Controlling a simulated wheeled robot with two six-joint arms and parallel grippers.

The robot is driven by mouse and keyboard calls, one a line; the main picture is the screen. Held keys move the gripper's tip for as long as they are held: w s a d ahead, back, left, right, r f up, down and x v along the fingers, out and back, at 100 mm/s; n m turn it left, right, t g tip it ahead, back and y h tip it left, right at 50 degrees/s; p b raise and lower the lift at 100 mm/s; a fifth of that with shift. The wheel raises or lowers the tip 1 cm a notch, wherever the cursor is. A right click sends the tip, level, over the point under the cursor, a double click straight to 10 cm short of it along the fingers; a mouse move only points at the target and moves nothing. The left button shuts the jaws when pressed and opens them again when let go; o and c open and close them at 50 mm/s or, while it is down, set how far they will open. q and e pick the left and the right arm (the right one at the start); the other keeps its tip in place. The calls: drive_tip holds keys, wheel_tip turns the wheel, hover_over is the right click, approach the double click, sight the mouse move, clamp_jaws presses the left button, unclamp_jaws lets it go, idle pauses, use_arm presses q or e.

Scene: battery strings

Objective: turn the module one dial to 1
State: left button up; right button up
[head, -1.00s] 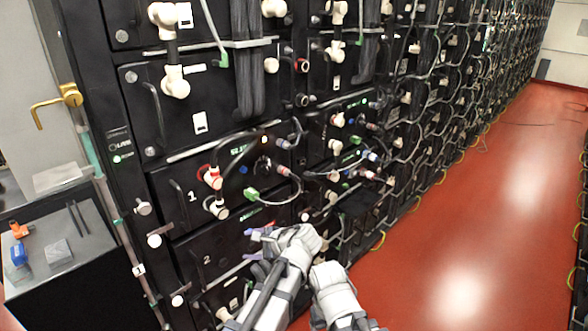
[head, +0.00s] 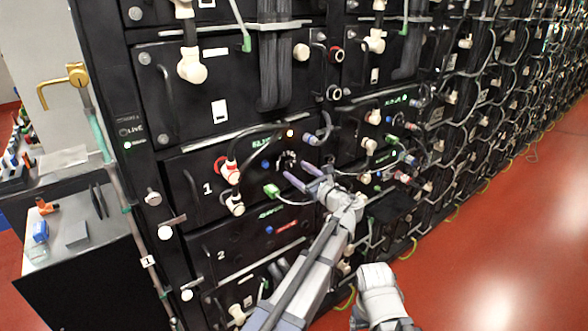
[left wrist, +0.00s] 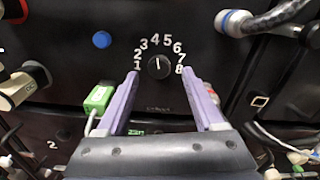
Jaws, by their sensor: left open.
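The module one dial (left wrist: 159,67) is a small black knob with white numbers 1 to 8 arched around it. Its white pointer mark stands nearly straight up, towards the 4 and 5. My left gripper (left wrist: 160,76) is open, with one purple finger at each side of the dial. The fingers appear apart from the knob, and I cannot tell how far their tips are from the panel. In the head view my left gripper (head: 297,176) reaches the panel of module 1 (head: 206,188); the dial there is small and partly hidden by the fingers.
A green connector (left wrist: 99,97) is close beside the left finger. A blue button (left wrist: 102,39) is left of the dial, and a grey cable plug (left wrist: 232,22) is at upper right. Red floor (head: 500,240) is clear at right.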

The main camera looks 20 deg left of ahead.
sight(290, 165)
use_arm(q)
drive_tip(key=shift+x, duration=1.5)
clamp_jaws()
